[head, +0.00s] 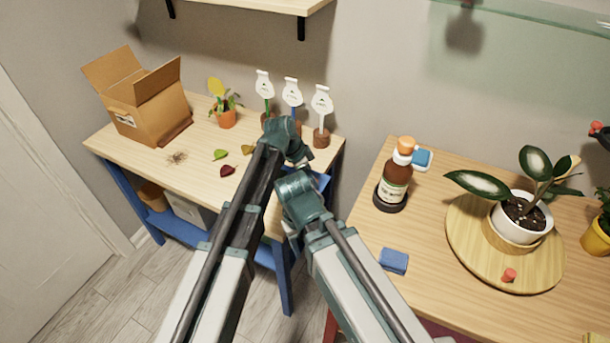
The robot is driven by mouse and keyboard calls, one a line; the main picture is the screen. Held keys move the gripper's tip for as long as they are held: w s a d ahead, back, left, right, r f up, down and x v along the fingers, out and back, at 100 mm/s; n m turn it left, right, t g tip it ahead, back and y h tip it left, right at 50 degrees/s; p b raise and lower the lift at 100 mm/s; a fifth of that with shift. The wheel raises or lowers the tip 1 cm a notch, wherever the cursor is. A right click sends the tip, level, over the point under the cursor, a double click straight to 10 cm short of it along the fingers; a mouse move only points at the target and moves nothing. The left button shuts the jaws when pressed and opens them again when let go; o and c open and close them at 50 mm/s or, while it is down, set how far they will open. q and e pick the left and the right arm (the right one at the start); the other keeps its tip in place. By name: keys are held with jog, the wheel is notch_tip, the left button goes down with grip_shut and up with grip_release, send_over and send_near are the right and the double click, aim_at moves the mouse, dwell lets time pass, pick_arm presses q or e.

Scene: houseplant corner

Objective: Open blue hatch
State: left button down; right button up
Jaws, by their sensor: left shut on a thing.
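No blue hatch shows clearly; my arms cover part of the blue-framed wooden bench (170,170) on the left. My left gripper (302,157) is at the bench's right end, in front of the plant markers. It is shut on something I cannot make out. My right arm ends in a teal joint (297,186) just below and beside it. I cannot make out its fingers or whether they are open.
The bench carries an open cardboard box (155,110), a small potted plant (226,118), leaves and three white plant markers (291,92). The right table holds a brown bottle (395,182), a blue sponge (393,260) and a white-potted plant (520,220). A gap separates the tables.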

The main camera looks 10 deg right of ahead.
pick_arm(q)
jog(key=c, duration=0.6)
grip_release()
jog(key=p+v, duration=1.2)
jog(key=v, duration=0.2)
jog(key=shift+p, duration=0.4)
jog(key=shift+f, duration=0.1)
